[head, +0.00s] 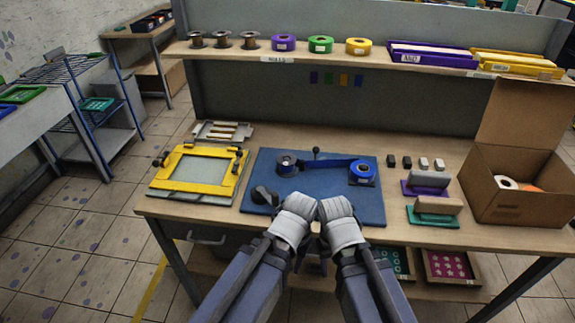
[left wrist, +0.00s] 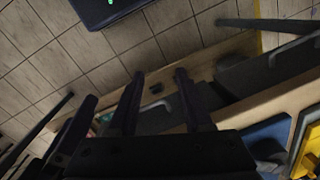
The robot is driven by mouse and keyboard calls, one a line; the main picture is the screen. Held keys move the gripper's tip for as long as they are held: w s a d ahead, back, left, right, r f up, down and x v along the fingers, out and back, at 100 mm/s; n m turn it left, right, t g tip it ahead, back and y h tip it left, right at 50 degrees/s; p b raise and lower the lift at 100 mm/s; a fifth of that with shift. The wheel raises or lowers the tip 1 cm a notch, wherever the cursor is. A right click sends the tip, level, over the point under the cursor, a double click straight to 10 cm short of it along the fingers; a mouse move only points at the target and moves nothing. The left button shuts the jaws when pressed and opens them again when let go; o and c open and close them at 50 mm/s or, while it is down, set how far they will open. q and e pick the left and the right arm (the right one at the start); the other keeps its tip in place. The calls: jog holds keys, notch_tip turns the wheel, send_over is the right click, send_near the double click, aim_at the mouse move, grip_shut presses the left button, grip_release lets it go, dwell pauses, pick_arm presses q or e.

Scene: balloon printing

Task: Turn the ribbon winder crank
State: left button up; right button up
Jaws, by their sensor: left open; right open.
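The ribbon winder is a blue board (head: 312,208) lying on the workbench. A dark spool (head: 286,160) stands at its back left, and a blue ribbon (head: 325,164) runs from it to a blue roll (head: 362,172) at the right. A black knob-like part (head: 264,196) sits at the front left; I cannot tell whether it is the crank. My left gripper (head: 296,205) is beside my right gripper (head: 335,207) at the board's front edge, both empty. My left gripper's fingers (left wrist: 160,90) are spread in the left wrist view. My right fingertips are hardly distinguishable.
A yellow frame (head: 232,186) lies left of the board. Stamp blocks (head: 435,203) and an open cardboard box (head: 520,205) stand to the right. A shelf (head: 300,58) with ribbon rolls spans the back. The floor and bench edge show in the left wrist view.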

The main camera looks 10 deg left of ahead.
pick_arm(q)
jog(key=shift+o, duration=0.2)
jog(key=shift+o, duration=0.5)
jog(key=shift+w+r+p, duration=0.25)
jog(key=shift+r+p, duration=0.05)
notch_tip(320, 180, up, 15)
jog(key=n+h+p, duration=0.1)
jog(key=p, duration=1.4)
send_over(275, 193)
jog(key=shift+f, duration=0.25)
jog(key=shift+f+b, duration=0.1)
jog(key=shift+b, duration=0.2)
notch_tip(275, 193, down, 8)
jog(key=b, duration=0.7)
jog(key=shift+r+b, duration=0.2)
jog(key=shift+b, duration=0.1)
